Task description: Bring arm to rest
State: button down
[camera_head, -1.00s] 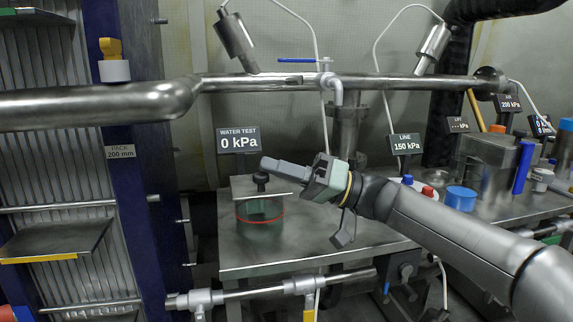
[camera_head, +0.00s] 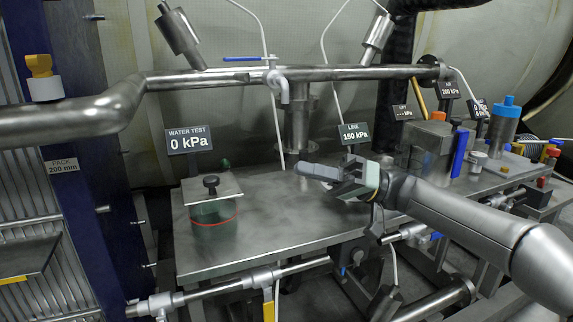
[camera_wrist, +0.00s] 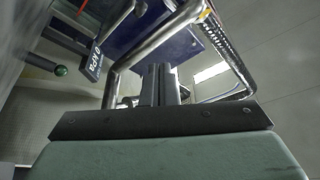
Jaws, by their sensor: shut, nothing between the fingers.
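My gripper (camera_head: 300,170) is at the end of my arm, which reaches in from the lower right in the head view. Its fingers are together, point left and hold nothing. It is above the steel bench (camera_head: 262,225), to the right of the green vessel (camera_head: 213,218) and apart from it. In the wrist view the shut fingers (camera_wrist: 158,85) show in the middle, with the pipe behind them.
A thick steel pipe (camera_head: 340,74) runs across the back, bending at the left. The water test sign (camera_head: 190,140) reads 0 kPa and the line sign (camera_head: 355,133) 150 kPa. A blue-capped cylinder (camera_head: 504,125) stands at the right. The bench is clear between vessel and gripper.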

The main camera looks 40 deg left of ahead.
jog(key=shift+w+d, duration=0.2)
jog(key=shift+w, duration=0.05)
jog(key=s+d+f+m+t+h+p, duration=0.1)
jog(key=d+m+t+h+p, duration=0.6)
jog(key=d+m+t+p, duration=1)
jog(key=s+d+r+m+h+p, duration=0.1)
jog(key=s+d+r+h+p, duration=0.1)
jog(key=d+p, duration=0.4)
jog(key=s+d+r+m+h+p, duration=0.1)
jog(key=d+p, duration=0.5)
jog(key=d, duration=0.9)
jog(key=s+d+r+m+h+p, duration=0.1)
jog(key=s+d+r+h+p, duration=0.2)
jog(key=d, duration=0.7)
jog(key=s+p, duration=0.2)
jog(key=p, duration=0.1)
jog(key=shift+s+d, duration=0.15)
jog(key=shift+s, duration=0.05)
